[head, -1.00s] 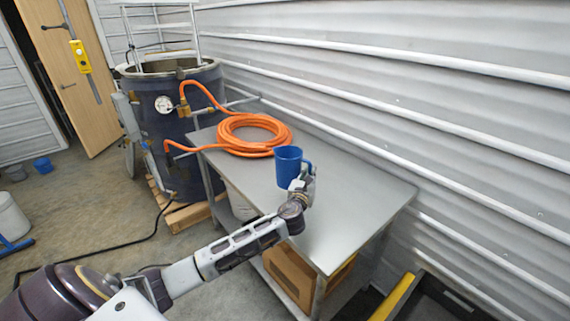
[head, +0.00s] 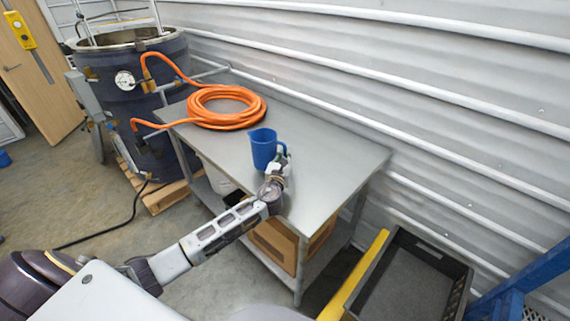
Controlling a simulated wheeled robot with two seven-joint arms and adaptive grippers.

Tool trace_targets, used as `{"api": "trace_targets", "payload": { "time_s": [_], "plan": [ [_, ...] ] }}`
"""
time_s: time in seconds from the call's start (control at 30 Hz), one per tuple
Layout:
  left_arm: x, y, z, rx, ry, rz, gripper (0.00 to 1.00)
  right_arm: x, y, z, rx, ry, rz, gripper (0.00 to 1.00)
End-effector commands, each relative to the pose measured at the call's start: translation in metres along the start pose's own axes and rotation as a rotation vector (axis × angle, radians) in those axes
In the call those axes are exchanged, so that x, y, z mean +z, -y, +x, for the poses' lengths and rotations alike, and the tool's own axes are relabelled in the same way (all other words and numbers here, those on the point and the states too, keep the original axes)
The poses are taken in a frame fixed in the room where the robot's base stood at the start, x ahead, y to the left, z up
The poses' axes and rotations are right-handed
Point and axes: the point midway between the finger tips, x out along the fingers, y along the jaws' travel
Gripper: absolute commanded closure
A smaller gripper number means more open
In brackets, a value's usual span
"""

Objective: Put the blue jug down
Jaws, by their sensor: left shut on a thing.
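The blue jug (head: 263,150) is upright at the middle of the steel table (head: 330,165), in the head view. My left gripper (head: 279,162) is shut on the jug at its right side, where the handle is. The fingers are small and partly hidden by the wrist. I cannot tell whether the jug's base touches the tabletop or hangs just above it. My right gripper is out of view.
A coiled orange hose (head: 226,107) lies on the table behind the jug and runs to the dark drum (head: 135,100) at left. A black crate (head: 412,280) stands at lower right. The table's right part is clear.

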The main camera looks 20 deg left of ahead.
Motion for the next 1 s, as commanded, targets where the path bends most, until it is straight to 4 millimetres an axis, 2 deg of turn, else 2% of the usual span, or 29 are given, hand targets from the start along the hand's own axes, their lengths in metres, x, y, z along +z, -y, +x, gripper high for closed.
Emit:
{"api": "trace_targets", "payload": {
  "time_s": [0.37, 0.87, 0.9, 1.0],
  "plan": [
    [-0.034, 0.000, 0.000, 0.000, -0.001, 0.000, 1.00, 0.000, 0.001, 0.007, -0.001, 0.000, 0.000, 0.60],
    [-0.040, 0.000, 0.000, -0.001, 0.000, 0.000, 1.00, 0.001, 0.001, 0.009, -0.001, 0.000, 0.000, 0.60],
    [-0.040, 0.000, 0.000, -0.001, -0.001, 0.000, 0.88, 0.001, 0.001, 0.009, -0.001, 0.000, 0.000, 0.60],
    [-0.040, 0.000, 0.000, -0.001, -0.001, 0.000, 0.75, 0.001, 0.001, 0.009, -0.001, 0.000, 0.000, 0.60]
  ]
}}
